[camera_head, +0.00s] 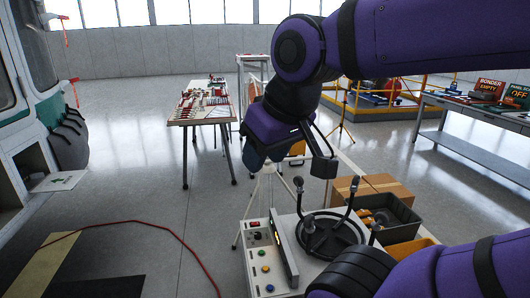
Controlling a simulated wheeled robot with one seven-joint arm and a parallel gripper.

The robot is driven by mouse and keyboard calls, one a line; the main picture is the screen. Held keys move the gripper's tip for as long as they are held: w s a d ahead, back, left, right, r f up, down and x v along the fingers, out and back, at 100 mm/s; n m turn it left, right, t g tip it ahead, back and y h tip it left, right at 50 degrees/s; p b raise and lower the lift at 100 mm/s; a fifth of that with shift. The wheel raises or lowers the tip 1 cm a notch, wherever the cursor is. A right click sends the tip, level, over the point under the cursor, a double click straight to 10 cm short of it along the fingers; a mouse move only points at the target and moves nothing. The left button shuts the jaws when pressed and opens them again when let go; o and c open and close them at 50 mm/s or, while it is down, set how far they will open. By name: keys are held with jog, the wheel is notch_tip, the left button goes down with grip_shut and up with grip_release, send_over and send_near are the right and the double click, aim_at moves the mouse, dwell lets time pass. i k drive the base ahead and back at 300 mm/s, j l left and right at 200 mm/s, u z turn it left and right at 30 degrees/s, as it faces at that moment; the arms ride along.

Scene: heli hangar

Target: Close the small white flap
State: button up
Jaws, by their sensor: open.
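The small white flap (58,181) is at the left, below an opening in the side of the white and green helicopter (22,130). It stands out nearly level from the lower edge of the opening, with small dark markings on its upper face. My gripper (256,160) is at the end of my purple arm near the middle of the picture, well to the right of the flap and apart from it. It is open, and I see nothing held in it. Its fingers are seen mostly from behind and are hard to make out.
A tool table (203,119) stands at the back centre. A control box (265,262) with buttons is below my arm, with cardboard boxes beside it. A red hose (168,232) curves over the floor at lower left. Open floor lies between the helicopter and my arm.

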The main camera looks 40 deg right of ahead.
aim_at(67, 181)
jog(key=u, duration=0.4)
jog(key=i, duration=1.75)
jog(key=i+z, duration=0.2)
jog(key=z, duration=0.25)
jog(key=i+j+z, duration=0.15)
jog(key=z, duration=0.25)
jog(key=i+j+z, duration=0.15)
jog(key=z, duration=0.3)
jog(key=i+j, duration=0.05)
jog(key=i, duration=0.05)
